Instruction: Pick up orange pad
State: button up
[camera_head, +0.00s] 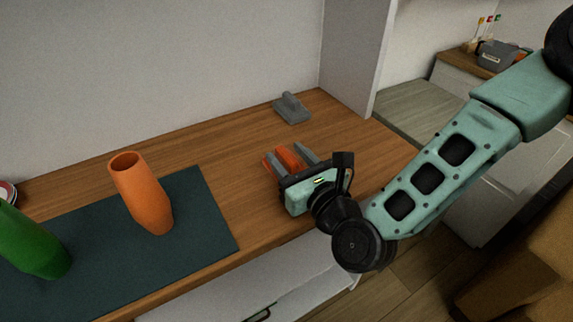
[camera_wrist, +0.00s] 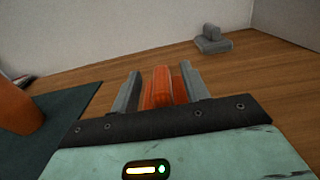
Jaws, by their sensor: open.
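The orange pad (camera_head: 289,158) lies on the wooden counter near its right part, and it looks like a block with a raised handle-like part. It also shows in the wrist view (camera_wrist: 160,88), between the two grey fingers. My gripper (camera_head: 290,157) is open, with one finger on each side of the pad; it also shows in the wrist view (camera_wrist: 161,90). I cannot tell whether the fingers touch the pad. The gripper body hides the pad's near end.
A grey pad (camera_head: 292,108) of similar shape sits farther back by the wall. An orange vase (camera_head: 143,194) and a green vase (camera_head: 32,245) stand on a dark mat (camera_head: 212,222) at left. A white wall panel (camera_head: 355,50) rises at the counter's right end.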

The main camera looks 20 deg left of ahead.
aim_at(287, 155)
jog(key=shift+w+a, duration=0.45)
jog(key=shift+w, duration=0.05)
grip_shut()
notch_tip(287, 155, up, 10)
jog(key=shift+p, duration=0.55)
jog(key=c, duration=0.8)
grip_release()
jog(key=shift+c, duration=0.8)
jog(key=shift+s, duration=0.1)
